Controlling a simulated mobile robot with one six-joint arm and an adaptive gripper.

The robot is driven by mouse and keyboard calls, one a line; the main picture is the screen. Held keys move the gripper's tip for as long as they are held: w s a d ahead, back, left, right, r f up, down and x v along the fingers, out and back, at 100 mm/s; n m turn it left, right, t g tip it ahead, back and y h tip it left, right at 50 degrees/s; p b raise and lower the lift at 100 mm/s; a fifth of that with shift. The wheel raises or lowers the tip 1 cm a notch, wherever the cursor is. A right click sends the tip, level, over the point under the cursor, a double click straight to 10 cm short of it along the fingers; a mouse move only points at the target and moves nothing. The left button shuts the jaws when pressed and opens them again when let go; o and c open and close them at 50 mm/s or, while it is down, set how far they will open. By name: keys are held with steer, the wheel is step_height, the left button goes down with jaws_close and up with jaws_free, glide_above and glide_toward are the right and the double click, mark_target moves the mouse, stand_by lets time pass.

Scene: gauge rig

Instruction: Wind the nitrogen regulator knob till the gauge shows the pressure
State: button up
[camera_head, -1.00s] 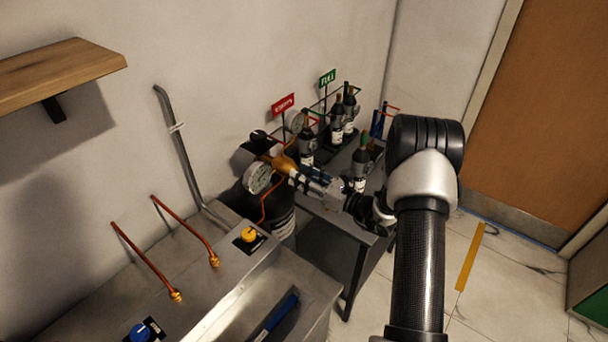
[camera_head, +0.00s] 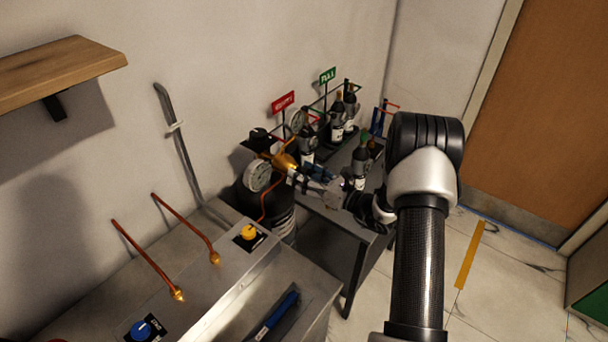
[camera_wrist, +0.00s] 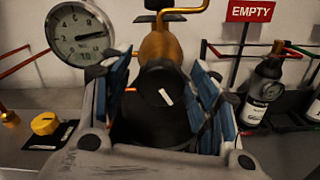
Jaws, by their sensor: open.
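The regulator knob (camera_wrist: 157,100) is black with a white mark and sits in front of the brass regulator body (camera_wrist: 160,42) in the wrist view. My gripper (camera_wrist: 168,85) is open, with its blue-padded fingers on either side of the knob; I cannot tell whether they touch it. The round white gauge (camera_wrist: 80,34) is left of the knob, its dark needle pointing roughly right. The gauge also shows in the head view (camera_head: 258,176), beside the brass body (camera_head: 285,161). There my gripper (camera_head: 300,176) reaches the regulator from the right and hides the knob.
A black cylinder (camera_head: 280,222) stands below the regulator. The steel bench (camera_head: 205,290) has a yellow knob (camera_head: 249,231) and a blue knob (camera_head: 140,330). Several bottles (camera_head: 360,160) stand on the grey table behind, near a red EMPTY sign (camera_head: 283,101) and a green FULL sign (camera_head: 327,75).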

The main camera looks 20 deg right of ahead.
steer(key=shift+s, duration=0.1)
steer(key=v, duration=1.1)
steer(key=shift+s+d, duration=0.25)
steer(key=shift+s, duration=0.1)
steer(key=shift+a, duration=0.1)
steer(key=s+a+r+n+g+y, duration=0.1)
steer(key=s+a+r+n+g, duration=0.3)
steer(key=a+n, duration=0.25)
steer(key=s+a+r+n+g+y, duration=0.1)
steer(key=s+a+r+n+g, duration=0.3)
steer(key=a, duration=0.4)
steer(key=s+a+r+n+g+y, duration=0.1)
steer(key=s+a+r+n+g, duration=0.25)
steer(key=a+n, duration=0.3)
steer(key=s+d+r+n+h, duration=0.1)
steer(key=s+r+n+h, duration=0.2)
steer(key=s+n+h, duration=0.3)
steer(key=s+d+r+n+h, duration=0.2)
steer(key=s+n+h, duration=0.4)
steer(key=s+n, duration=0.3)
steer(key=shift+r+n+t, duration=0.35)
steer(key=shift+r+n, duration=0.1)
steer(key=shift+n, duration=0.05)
